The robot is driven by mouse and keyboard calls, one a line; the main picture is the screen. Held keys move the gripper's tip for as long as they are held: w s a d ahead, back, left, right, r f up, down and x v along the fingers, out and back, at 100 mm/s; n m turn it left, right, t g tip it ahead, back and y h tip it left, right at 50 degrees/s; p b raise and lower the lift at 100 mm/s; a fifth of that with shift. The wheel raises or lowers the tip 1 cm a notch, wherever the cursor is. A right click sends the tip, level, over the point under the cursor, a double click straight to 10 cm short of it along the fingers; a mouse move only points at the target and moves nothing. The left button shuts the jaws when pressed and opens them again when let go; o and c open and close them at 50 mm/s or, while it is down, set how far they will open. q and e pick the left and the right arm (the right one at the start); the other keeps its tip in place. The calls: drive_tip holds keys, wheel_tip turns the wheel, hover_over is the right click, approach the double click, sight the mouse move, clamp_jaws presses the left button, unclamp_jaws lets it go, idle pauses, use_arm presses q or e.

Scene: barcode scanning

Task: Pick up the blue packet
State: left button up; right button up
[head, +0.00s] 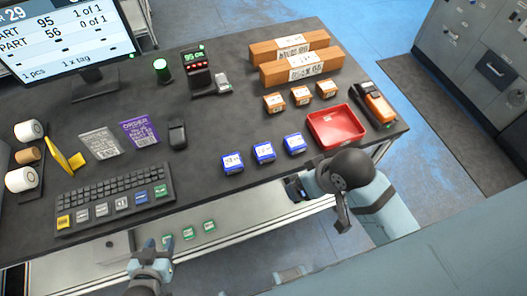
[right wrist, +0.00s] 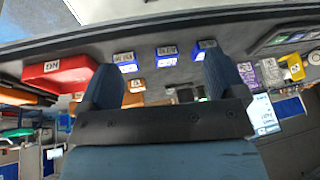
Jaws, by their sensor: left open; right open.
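Three small blue packets with white labels lie in a slanting row near the front edge of the dark table: a left one (head: 232,163), a middle one (head: 264,153) and a right one (head: 294,144). The right wrist view shows the row too, its middle packet (right wrist: 167,56) beyond and between my fingers. My right gripper (head: 296,189) is at the front edge, below the right packet and apart from it. It is open and empty in the right wrist view (right wrist: 165,82). My left gripper (head: 160,245) is open at the bottom, below the keyboard, away from the blue packets.
A red tray (head: 336,128) stands right of the packets, close to my right arm. Orange boxes (head: 302,95) lie behind. A keyboard (head: 115,198) and black mouse (head: 177,134) are left.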

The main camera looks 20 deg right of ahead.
drive_tip(key=w+a+r+n+g+y, duration=0.1)
drive_tip(key=w+a+r, duration=0.1)
drive_tip(key=w+a, duration=0.55)
drive_tip(key=m+g+h, duration=0.3)
hover_over(264, 150)
drive_tip(key=f, duration=0.7)
drive_tip(key=shift+a+f, duration=0.25)
drive_tip(key=shift+f, duration=0.05)
drive_tip(key=shift+s+d+f+p, duration=0.15)
drive_tip(key=shift+f+p, duration=0.6)
drive_tip(key=shift+f, duration=1.95)
drive_tip(key=shift+d, duration=0.1)
drive_tip(key=c, duration=1.1)
